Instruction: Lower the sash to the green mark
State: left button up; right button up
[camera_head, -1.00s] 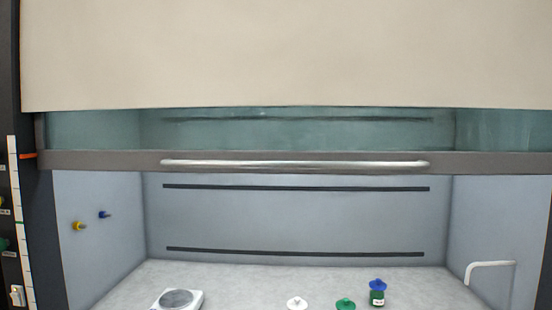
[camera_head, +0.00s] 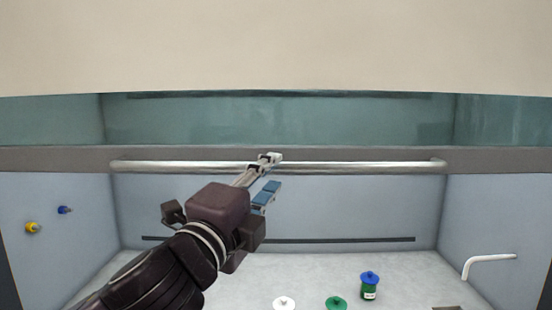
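The sash is a grey bottom rail (camera_head: 60,158) with glass (camera_head: 280,120) above it, spanning the hood front. A long metal handle bar (camera_head: 360,168) runs along the rail. My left gripper (camera_head: 267,162) reaches up from the lower left, and its tip overlaps the bar left of its middle. Blue pads show just below the tip. Whether the fingers are closed around the bar or only against it is unclear. The side scale and green mark are outside the present view. My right gripper is not in view.
On the hood floor (camera_head: 400,275) stand a white knobbed piece (camera_head: 284,302), a green one (camera_head: 336,302) and a green bottle with a blue cap (camera_head: 370,286). A white bent handle (camera_head: 488,262) is on the right wall. Yellow (camera_head: 33,227) and blue (camera_head: 65,210) fittings are on the left wall.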

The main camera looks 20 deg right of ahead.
aim_at(278, 170)
pick_arm(q)
jog(key=p+x, duration=0.1)
jog(key=x, duration=0.2)
jog(key=shift+d+r, duration=0.1)
jog(key=shift+x, duration=0.9)
jog(key=shift+f, duration=0.25)
grip_shut()
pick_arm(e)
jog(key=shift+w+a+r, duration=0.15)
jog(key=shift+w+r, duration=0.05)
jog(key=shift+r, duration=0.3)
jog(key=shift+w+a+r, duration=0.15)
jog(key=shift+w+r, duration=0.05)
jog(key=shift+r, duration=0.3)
